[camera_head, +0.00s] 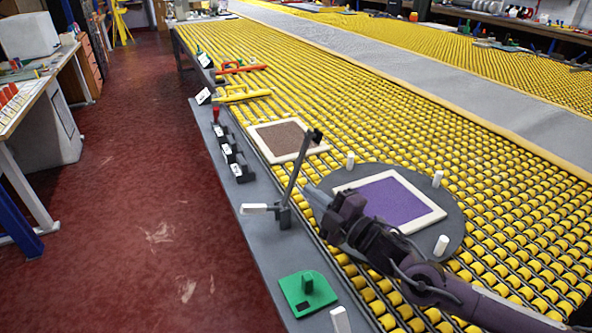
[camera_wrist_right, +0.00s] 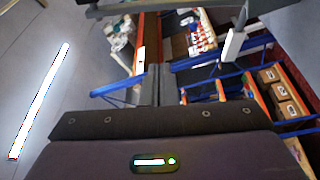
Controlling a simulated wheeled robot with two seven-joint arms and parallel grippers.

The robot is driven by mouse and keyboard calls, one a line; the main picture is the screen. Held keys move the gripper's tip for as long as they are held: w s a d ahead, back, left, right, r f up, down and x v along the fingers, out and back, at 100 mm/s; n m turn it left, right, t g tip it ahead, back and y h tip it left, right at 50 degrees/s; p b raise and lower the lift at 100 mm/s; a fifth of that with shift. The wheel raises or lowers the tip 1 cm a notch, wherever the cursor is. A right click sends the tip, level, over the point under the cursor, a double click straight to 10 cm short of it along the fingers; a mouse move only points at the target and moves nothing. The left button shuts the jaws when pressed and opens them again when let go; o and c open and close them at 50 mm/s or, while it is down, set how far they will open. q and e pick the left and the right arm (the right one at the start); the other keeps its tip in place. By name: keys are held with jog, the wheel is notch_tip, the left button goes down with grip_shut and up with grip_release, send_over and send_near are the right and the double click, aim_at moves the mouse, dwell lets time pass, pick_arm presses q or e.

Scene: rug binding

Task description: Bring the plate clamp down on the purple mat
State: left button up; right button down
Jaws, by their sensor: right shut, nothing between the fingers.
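The purple mat (camera_head: 388,200) lies in a cream frame on a round dark grey plate (camera_head: 345,180) with white pegs around its edge. Left of it, on the grey table edge, stands what looks like the plate clamp (camera_head: 291,182). Its dark bar is raised and tilted, with a black block at the top and a white grip (camera_head: 256,208) pointing left at the base. My right gripper (camera_head: 312,190) is shut and empty, between the clamp and the mat, its fingers near the bar. Its shut fingers also show in the right wrist view (camera_wrist_right: 158,84). My left gripper is out of view.
A brown mat (camera_head: 282,138) in a cream frame lies behind the clamp. A green block (camera_head: 307,292) is at the front. Small black holders (camera_head: 237,165), a yellow handle (camera_head: 242,93) and an orange one line the edge. Yellow rollers cover the table; red floor is left.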

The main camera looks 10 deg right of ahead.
jog(key=w+a+p, duration=0.1)
jog(key=w+p, duration=0.2)
jog(key=w, duration=0.6)
jog(key=shift+w+f, duration=0.2)
jog(key=shift+w, duration=0.15)
jog(key=shift+a, duration=0.1)
